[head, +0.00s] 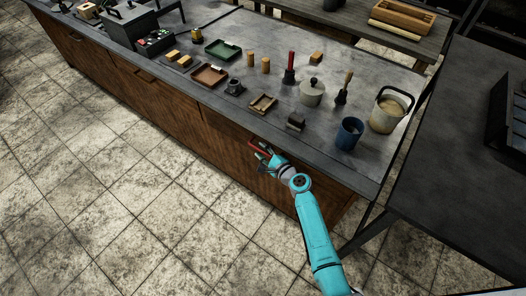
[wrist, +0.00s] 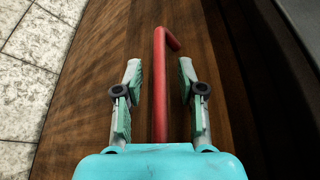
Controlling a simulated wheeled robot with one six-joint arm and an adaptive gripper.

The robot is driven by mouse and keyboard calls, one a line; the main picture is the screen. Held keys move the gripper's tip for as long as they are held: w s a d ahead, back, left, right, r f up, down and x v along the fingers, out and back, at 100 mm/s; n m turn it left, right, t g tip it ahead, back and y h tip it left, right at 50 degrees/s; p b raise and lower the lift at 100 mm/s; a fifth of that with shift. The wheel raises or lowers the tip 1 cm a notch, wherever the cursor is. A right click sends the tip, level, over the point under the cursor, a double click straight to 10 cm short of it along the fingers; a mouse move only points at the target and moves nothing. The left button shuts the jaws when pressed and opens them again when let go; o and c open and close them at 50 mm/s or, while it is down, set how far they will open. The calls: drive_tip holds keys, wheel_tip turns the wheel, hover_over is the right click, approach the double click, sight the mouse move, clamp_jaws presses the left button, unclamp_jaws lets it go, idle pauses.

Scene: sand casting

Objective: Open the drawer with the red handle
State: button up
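The red handle (wrist: 160,85) is a bar on a brown wooden drawer front (wrist: 115,60). In the wrist view it runs between my gripper's two fingers (wrist: 160,95), with a gap visible on each side. My gripper is open, one finger on either side of the bar. In the head view my gripper (head: 265,157) is at the counter's front, just under the top edge, and a bit of the red handle (head: 257,146) shows beside it. The drawer front looks flush with the counter front, though my gripper and arm hide part of it.
The grey countertop (head: 225,75) overhangs the drawer fronts. On it stand a blue cup (head: 349,133), a bucket (head: 390,110), a lidded pot (head: 312,92) and small trays. A dark table (head: 450,150) stands to the right. The tiled floor (head: 130,190) in front is clear.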

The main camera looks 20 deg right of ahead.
clamp_jaws()
drive_tip(key=shift+s+a, duration=0.1)
